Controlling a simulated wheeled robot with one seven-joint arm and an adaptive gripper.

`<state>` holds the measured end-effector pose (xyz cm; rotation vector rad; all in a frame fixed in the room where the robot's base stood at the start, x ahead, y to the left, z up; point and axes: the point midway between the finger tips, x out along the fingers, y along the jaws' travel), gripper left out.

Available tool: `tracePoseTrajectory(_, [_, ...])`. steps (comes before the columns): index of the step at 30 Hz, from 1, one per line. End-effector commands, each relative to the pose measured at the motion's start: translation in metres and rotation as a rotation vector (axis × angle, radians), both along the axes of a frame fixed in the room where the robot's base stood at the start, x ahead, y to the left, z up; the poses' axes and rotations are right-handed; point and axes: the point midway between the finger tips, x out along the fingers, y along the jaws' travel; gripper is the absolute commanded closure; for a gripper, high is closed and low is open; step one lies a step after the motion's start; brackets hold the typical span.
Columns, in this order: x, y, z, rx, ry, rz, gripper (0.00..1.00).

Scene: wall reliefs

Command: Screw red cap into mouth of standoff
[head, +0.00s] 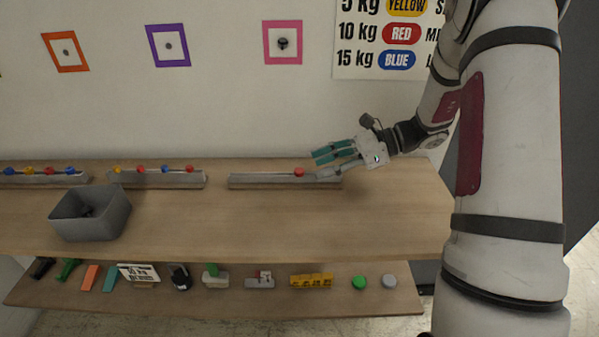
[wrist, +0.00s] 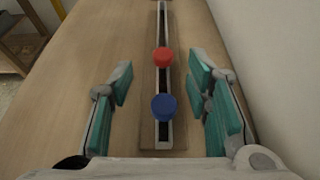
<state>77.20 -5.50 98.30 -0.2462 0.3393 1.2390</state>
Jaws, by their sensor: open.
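The red cap (head: 299,172) sits on the right-hand grey rail (head: 262,181) on the tabletop. The wrist view shows the red cap (wrist: 162,58) just beyond a blue cap (wrist: 164,107) on the same rail (wrist: 151,140). My gripper (head: 317,166) is open over the rail's right end, its teal-padded fingers on either side of the rail. The blue cap lies between the fingers in the wrist view and is hidden in the head view. On the wall, a pink frame (head: 267,54) surrounds a dark round fitting (head: 283,44); whether it is the standoff, I cannot tell.
Two more rails, the middle one (head: 150,181) and a left one, hold coloured caps. A grey bin (head: 105,230) stands at front left. The lower shelf (head: 200,303) holds several items.

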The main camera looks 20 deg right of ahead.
Motion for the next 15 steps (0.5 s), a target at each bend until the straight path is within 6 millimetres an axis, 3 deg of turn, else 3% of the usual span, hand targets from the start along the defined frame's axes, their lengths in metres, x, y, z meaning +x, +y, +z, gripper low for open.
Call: tracePoseTrajectory(15, [0.018,0.044,-0.022,0.001,0.0,0.0,0.55])
